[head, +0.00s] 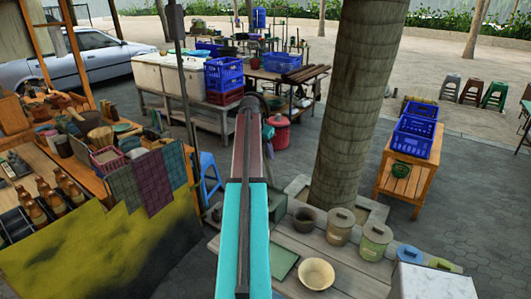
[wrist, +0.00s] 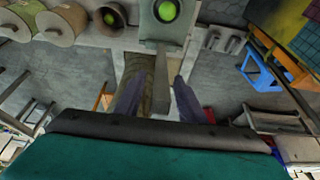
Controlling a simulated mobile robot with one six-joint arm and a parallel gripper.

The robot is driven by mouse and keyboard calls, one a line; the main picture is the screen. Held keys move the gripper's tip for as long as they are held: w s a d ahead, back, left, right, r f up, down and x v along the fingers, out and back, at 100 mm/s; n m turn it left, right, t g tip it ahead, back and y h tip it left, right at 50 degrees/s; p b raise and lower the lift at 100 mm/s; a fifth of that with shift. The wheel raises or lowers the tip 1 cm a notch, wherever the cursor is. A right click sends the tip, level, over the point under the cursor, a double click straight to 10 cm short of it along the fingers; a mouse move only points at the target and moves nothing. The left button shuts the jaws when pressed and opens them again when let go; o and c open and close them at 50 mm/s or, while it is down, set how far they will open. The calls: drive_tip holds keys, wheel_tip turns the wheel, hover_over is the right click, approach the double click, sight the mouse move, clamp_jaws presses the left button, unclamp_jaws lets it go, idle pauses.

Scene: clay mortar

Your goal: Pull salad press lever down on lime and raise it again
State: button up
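In the wrist view, the grey salad press (wrist: 164,38) is at the top centre. A bright green lime (wrist: 167,11) shows in its round opening. The press's grey lever (wrist: 166,66) extends down the picture towards my gripper (wrist: 158,78). My gripper's two dark fingers are apart, one on each side of the lever, with visible gaps. I see no clear contact, and depth is hard to judge. In the head view my arm hides most of the press, and my gripper's fingertips are not clear there.
A grey table (head: 325,260) holds lidded pots (head: 340,226), a cream bowl (head: 316,273) and a green board (head: 284,262). A thick tree trunk (head: 355,100) rises behind it. A blue stool (head: 209,175) stands left of my arm.

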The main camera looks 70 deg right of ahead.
drive_tip(key=shift+x, duration=0.95)
clamp_jaws()
